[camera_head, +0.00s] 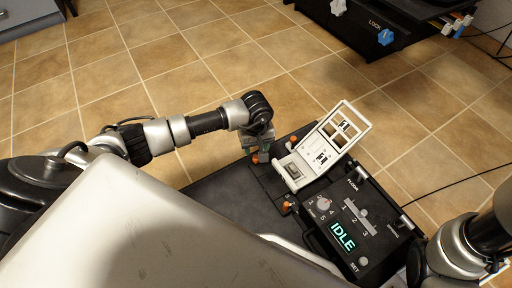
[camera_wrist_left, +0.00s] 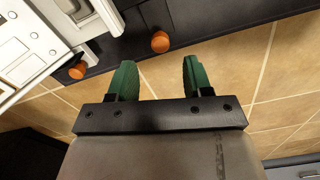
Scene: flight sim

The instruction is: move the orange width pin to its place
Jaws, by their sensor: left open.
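Several small orange pins show on the black panel around the white device. One orange pin (camera_head: 255,158) is right beside my left gripper (camera_head: 262,146) in the head view. Another pin (camera_head: 287,206) is nearer me, and a third (camera_head: 294,140) is by the white lid. I cannot tell which is the width pin. In the left wrist view, one orange pin (camera_wrist_left: 160,42) lies just beyond the gap between the green fingers of my left gripper (camera_wrist_left: 157,72); another pin (camera_wrist_left: 77,71) is to the left. The fingers are open and empty. My right gripper is out of view.
The white device (camera_head: 325,148) has a raised, tilted lid. A black control box (camera_head: 365,225) with a knob, slider and "IDLE" display stands nearer me. A black unit (camera_head: 360,30) with a blue knob is at the back right. Tiled floor surrounds the panel.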

